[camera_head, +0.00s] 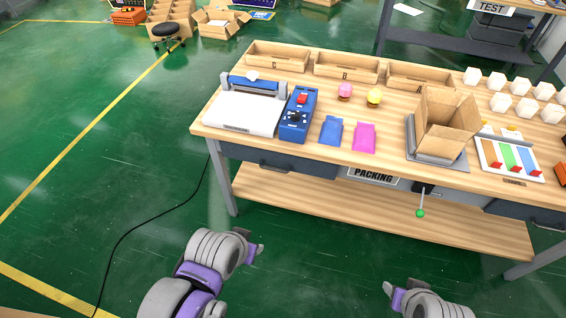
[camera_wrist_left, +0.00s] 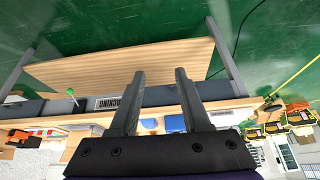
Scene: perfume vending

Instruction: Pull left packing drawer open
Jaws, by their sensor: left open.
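The left packing drawer (camera_head: 310,167) is a dark blue-grey front under the left part of the wooden packing table, left of the PACKING sign (camera_head: 373,177). It looks closed, with a dark handle (camera_head: 276,168) on its face. In the left wrist view, which is upside down, the drawer front (camera_wrist_left: 213,90) is partly behind a finger. My left gripper (camera_head: 255,244) is open and empty, in front of and below the drawer, apart from it. Its two fingers (camera_wrist_left: 160,74) are spread in the wrist view. My right gripper (camera_head: 398,286) is lower right, its jaw gap unclear.
The table top (camera_head: 225,135) carries a white-and-blue device (camera_head: 243,112), a blue control box (camera_head: 298,115), pouches and an open carton (camera_head: 446,122). A green-knobbed lever (camera_head: 420,212) hangs below its front. A lower shelf (camera_head: 330,208) and table leg (camera_head: 222,185) are nearby. The floor in front is clear.

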